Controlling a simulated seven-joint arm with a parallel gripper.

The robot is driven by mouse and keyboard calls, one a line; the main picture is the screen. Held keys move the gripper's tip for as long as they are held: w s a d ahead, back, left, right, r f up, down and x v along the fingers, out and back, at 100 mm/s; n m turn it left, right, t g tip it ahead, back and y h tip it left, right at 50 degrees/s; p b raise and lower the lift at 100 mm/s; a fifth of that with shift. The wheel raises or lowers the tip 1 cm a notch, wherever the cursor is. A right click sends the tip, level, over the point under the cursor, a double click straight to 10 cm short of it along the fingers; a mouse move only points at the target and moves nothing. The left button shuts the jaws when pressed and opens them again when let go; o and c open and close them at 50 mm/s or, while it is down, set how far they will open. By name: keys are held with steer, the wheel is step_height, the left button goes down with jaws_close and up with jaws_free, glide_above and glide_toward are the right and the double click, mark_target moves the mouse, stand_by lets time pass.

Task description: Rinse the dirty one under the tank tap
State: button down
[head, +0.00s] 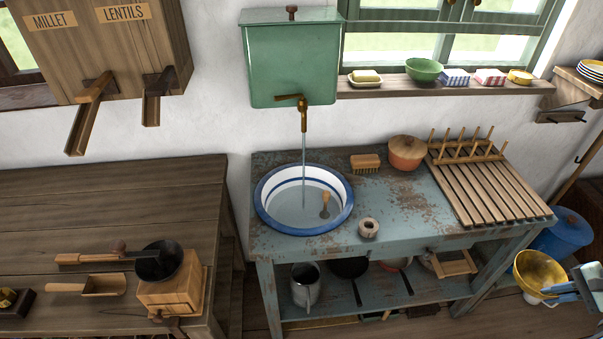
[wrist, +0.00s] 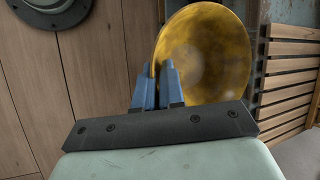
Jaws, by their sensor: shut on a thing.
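My gripper (head: 556,290) is at the lower right edge of the head view. It is shut on the rim of a yellow bowl (head: 538,268), which also fills the upper middle of the wrist view (wrist: 208,55). The bowl is tilted, and its inside has dull brownish and pale smudges. The green tank (head: 291,65) hangs on the wall with a brass tap (head: 303,116). A thin water stream runs from the tap into the blue-rimmed white basin (head: 263,211). The bowl is well to the right of the basin, beyond the washstand's end.
A wooden-handled tool stands in the basin. A green bowl (head: 424,70) sits on the sill. A blue bucket (head: 562,238) stands near my gripper.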

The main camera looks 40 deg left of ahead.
steer(key=shift+s+d+r, duration=0.75)
steer(key=shift+d+r, duration=0.1)
steer(key=shift+r, duration=0.05)
steer(key=shift+s+d+r, duration=0.7)
steer(key=shift+d+r, duration=0.15)
steer(key=shift+r, duration=0.05)
